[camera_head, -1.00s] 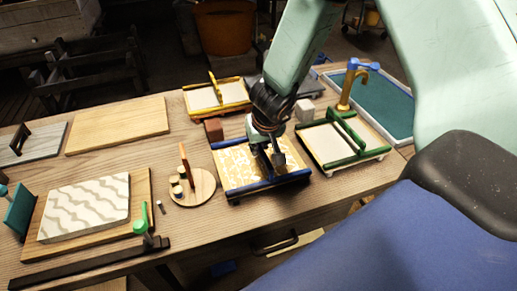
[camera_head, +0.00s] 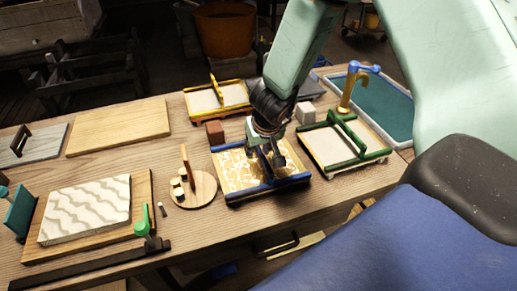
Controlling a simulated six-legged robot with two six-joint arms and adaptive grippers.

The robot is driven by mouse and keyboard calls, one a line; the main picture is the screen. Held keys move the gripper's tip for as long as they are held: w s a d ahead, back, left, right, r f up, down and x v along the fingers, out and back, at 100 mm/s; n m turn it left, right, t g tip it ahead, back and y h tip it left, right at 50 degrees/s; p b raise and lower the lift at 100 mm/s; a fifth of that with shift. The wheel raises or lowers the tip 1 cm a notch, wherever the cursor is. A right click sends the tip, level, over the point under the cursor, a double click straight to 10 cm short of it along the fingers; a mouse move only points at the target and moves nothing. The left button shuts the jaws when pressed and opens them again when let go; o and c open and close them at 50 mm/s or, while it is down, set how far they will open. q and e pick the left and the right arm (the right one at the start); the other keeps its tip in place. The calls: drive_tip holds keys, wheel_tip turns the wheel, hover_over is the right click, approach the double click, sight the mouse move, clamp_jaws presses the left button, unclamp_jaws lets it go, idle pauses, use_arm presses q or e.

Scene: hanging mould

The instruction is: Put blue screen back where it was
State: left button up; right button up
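The blue screen (camera_head: 232,172) has blue edge bars and a gold-and-white patterned face. It lies flat on the table, right of the middle. My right gripper (camera_head: 271,164) points down over its right half, with its fingers around or beside a blue bar that runs up from the front edge. The gripper hides part of this bar and the far right of the screen. I cannot tell if the fingers touch the bar or are closed on it. My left gripper is not in view.
A yellow-framed screen (camera_head: 236,108) lies behind and a green-framed screen (camera_head: 327,148) to the right. A brown block (camera_head: 215,132) and a white block (camera_head: 305,112) stand near. A round wooden board (camera_head: 204,195) is at left. A gold tap (camera_head: 346,95) stands by a blue-rimmed basin (camera_head: 399,138).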

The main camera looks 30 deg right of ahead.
drive_tip(key=p+v, duration=0.6)
drive_tip(key=v, duration=0.5)
drive_tip(key=shift+s+r+p, duration=0.1)
drive_tip(key=shift+r+p, duration=0.15)
drive_tip(key=shift+p, duration=0.05)
drive_tip(key=shift+s+a+r, duration=0.15)
drive_tip(key=shift+s+r, duration=0.15)
drive_tip(key=shift+r, duration=0.1)
drive_tip(key=shift+w+f, duration=0.1)
drive_tip(key=shift+f, duration=0.1)
